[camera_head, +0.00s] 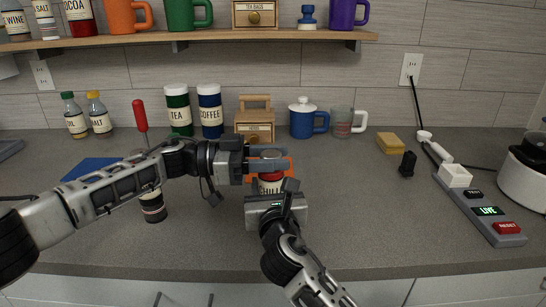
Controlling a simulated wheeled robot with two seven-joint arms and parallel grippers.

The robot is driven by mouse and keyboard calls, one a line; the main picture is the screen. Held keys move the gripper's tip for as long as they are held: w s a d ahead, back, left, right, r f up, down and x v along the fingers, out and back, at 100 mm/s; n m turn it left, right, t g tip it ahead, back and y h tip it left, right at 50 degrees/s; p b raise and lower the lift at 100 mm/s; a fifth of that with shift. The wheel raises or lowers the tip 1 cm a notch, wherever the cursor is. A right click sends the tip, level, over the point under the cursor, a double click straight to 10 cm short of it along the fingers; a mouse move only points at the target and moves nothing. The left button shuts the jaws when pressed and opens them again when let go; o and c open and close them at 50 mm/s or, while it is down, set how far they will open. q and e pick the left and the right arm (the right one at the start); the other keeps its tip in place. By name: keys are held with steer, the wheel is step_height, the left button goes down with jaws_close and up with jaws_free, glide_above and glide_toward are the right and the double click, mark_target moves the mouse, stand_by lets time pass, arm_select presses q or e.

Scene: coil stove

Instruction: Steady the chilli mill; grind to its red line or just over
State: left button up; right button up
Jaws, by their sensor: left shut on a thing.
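The chilli mill (270,186) stands near the middle of the counter, with a dark red body and a pale label partly reading "CHILLI". My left gripper (268,162) comes in from the left and is shut on the mill's top. My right gripper (276,198) comes from the front and is at the mill's lower body. It hides the mill's base, and I cannot tell whether its fingers touch the mill. No red line can be made out on the mill.
A dark jar (152,207) stands below my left arm. Canisters, a wooden box (254,124), a blue lidded pot (302,120) and a clear mug (341,122) line the back.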

mark_target(272, 153)
arm_select(q)
steer(key=o, duration=1)
step_height(272, 153, up, 10)
steer(key=shift+a, duration=0.1)
